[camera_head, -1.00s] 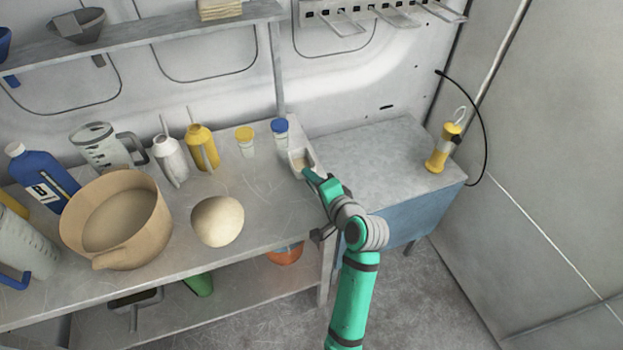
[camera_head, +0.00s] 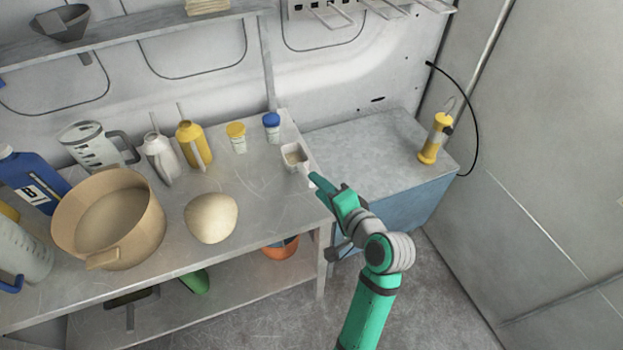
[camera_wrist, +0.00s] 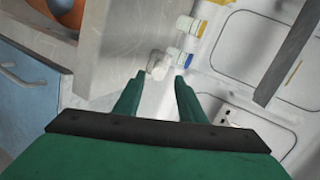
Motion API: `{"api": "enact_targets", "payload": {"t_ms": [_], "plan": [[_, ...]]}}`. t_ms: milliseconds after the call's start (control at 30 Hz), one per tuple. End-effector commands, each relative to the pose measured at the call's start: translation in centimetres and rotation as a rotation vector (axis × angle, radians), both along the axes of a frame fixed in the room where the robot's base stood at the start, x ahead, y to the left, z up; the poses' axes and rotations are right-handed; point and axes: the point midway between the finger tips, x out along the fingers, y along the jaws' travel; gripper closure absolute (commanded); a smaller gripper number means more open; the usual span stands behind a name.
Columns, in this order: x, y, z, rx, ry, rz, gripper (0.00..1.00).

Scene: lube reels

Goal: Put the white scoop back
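The white scoop (camera_head: 295,155) sits on the right end of the grey metal table (camera_head: 262,210), with its handle toward my gripper. It also shows in the wrist view (camera_wrist: 159,66), just past the fingertips. My gripper (camera_head: 314,179) is at the table's right edge, beside the handle end. The head view does not clearly show the gap between the fingers.
A blue-capped jar (camera_head: 272,128) and a yellow-capped jar (camera_head: 237,138) stand behind the scoop. A tan pot (camera_head: 108,220), a round pale object (camera_head: 211,218), oil cans and jugs fill the left. A blue cabinet (camera_head: 365,145) holds a yellow lamp (camera_head: 435,140).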

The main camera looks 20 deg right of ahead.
Motion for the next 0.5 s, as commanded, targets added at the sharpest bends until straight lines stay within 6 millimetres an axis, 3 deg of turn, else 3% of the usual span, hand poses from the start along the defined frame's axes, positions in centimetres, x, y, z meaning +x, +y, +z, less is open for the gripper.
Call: {"api": "enact_targets", "payload": {"t_ms": [200,500], "plan": [[-2.4,-0.4,0.9,0.0,-0.001,-0.001,0.63],[-2.9,-0.5,1.1,0.0,0.0,0.0,0.63]]}}
